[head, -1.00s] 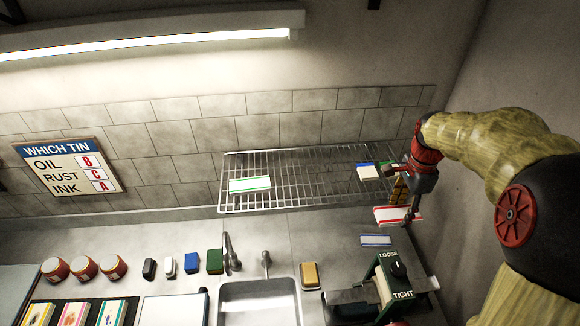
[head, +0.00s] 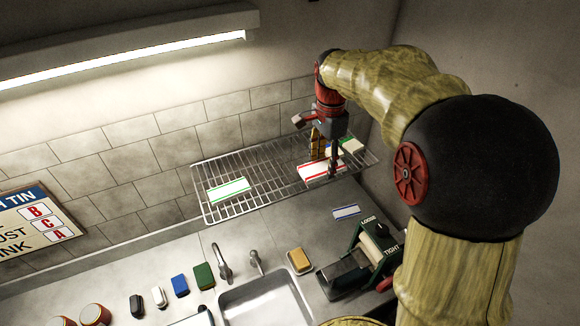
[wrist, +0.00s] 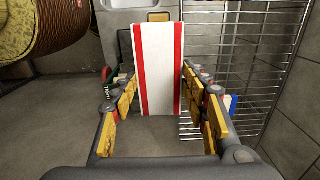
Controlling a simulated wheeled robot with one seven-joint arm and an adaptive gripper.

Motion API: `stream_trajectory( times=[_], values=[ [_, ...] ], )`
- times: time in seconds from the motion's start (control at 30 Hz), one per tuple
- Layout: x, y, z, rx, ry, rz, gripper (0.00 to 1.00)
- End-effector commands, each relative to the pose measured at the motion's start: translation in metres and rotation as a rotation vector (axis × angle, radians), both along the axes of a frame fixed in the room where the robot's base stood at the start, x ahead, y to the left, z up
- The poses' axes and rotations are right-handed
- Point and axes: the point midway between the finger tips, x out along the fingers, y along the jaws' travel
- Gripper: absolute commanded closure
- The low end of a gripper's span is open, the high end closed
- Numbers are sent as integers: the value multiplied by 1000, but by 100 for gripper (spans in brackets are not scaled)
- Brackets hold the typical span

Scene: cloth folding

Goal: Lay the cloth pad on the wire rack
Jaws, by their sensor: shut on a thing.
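A white cloth pad with red stripes (wrist: 158,65) is held between the yellow-padded fingers of my gripper (wrist: 165,125) in the wrist view. In the head view the pad (head: 318,172) shows below my gripper (head: 324,160), overlapping the front right part of the wire rack (head: 262,200). The rack (wrist: 245,50) lies to the right of the pad in the wrist view, with counter to the left. Whether the pad touches the rack I cannot tell. A green-striped white pad (head: 228,190) lies on the rack's left part.
Another light block (head: 352,146) is at the rack's right end, partly hidden by my gripper. A blue-striped pad (head: 347,212) lies on the counter near a green device (head: 375,250). The sink (head: 265,305) and several sponges stand in front. The rack's middle is bare.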

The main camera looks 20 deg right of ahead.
Motion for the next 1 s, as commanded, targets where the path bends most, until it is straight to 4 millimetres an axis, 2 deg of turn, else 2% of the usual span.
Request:
stream_trajectory(
  times=[0.03,0.3,0.5,0.83,1.0],
  values=[
    [12,4,-4,1,4,4,80],
    [69,20,-33,1,4,3,80],
    [93,26,-66,1,3,2,80],
    [110,30,-87,1,2,1,80],
    [111,31,-111,1,3,0,80]
  ],
)
